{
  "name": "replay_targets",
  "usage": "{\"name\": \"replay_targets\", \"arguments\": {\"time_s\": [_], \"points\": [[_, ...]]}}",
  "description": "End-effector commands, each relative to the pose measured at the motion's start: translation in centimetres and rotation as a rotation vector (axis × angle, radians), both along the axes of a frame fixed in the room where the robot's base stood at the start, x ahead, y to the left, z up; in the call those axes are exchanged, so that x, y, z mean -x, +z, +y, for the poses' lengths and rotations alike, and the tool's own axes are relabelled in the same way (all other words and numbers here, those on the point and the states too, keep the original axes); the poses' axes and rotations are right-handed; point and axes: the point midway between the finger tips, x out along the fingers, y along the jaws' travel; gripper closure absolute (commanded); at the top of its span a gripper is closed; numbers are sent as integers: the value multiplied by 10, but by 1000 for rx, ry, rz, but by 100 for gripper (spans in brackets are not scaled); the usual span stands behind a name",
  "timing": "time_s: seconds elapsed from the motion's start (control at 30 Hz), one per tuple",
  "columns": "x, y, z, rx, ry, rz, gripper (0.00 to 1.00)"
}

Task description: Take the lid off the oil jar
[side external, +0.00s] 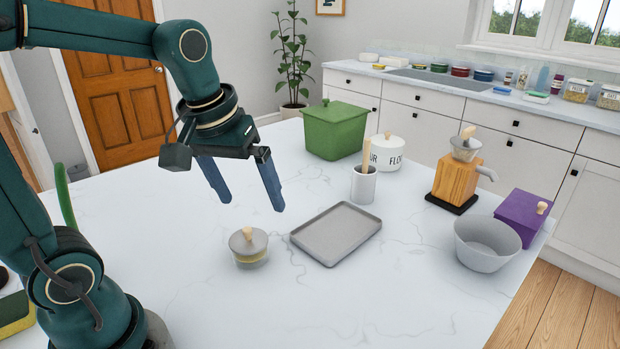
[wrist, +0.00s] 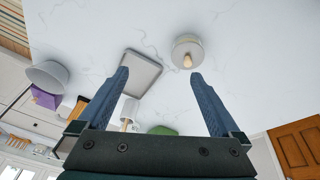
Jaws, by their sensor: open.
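The oil jar (side external: 251,260) is a short glass jar with a yellowish band, standing on the white counter left of the grey tray. Its grey lid (side external: 247,243) with a wooden knob sits on top. In the wrist view the lid (wrist: 188,45) shows at the top, right of centre, hiding most of the jar. My gripper (side external: 252,200) is open and empty, held above the counter behind the jar, with its two blue fingers pointing down. In the wrist view my gripper (wrist: 158,75) has its fingers wide apart, and the lid lies beyond the right fingertip.
A grey tray (side external: 335,234) lies right of the jar. Behind it stand a utensil crock (side external: 363,187), a flour canister (side external: 387,155) and a green box (side external: 333,133). A wooden grinder (side external: 457,183), grey bowl (side external: 487,243) and purple box (side external: 521,217) are at the right. The front counter is clear.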

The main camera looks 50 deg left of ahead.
Motion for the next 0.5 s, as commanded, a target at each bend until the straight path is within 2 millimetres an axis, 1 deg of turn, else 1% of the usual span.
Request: {"name": "replay_targets", "arguments": {"time_s": [0.03,0.1,0.2,0.33,0.5], "points": [[-9,-8,11,15,56,43,0],[-19,-19,25,32,123,90,0],[-29,-37,43,56,202,152,0],[-34,-59,61,80,267,221,0],[-29,-78,71,102,306,278,0]]}}
